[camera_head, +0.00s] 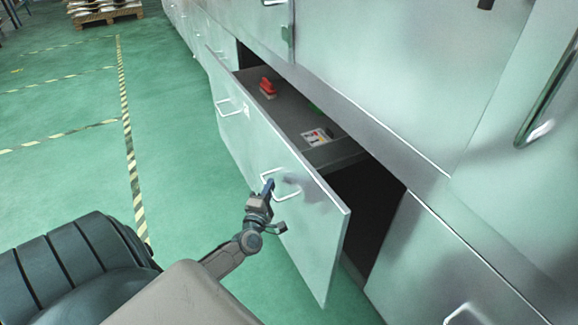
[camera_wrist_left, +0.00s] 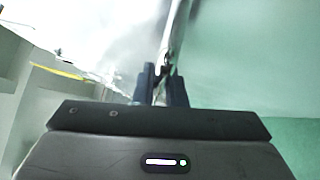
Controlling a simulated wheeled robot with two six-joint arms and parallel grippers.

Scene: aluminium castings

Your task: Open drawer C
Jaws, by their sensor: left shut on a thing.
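A wide metal drawer (camera_head: 250,145) stands pulled part way out of the cabinet in the head view. No letter on its front can be read. Two bar handles show on its front: a far handle (camera_head: 231,108) and a near handle (camera_head: 287,197). My left gripper (camera_head: 268,188) is at the near handle and shut on it. In the left wrist view the two dark fingers of my left gripper (camera_wrist_left: 160,85) close on a thin bar, with the pale drawer front beyond. My right gripper is in neither view.
Inside the drawer lie a red object (camera_head: 267,87) and a small printed card (camera_head: 316,137). Closed cabinet fronts (camera_head: 385,60) rise to the right. Green floor with striped tape (camera_head: 127,130) is open at left. A loaded pallet (camera_head: 105,15) stands far back.

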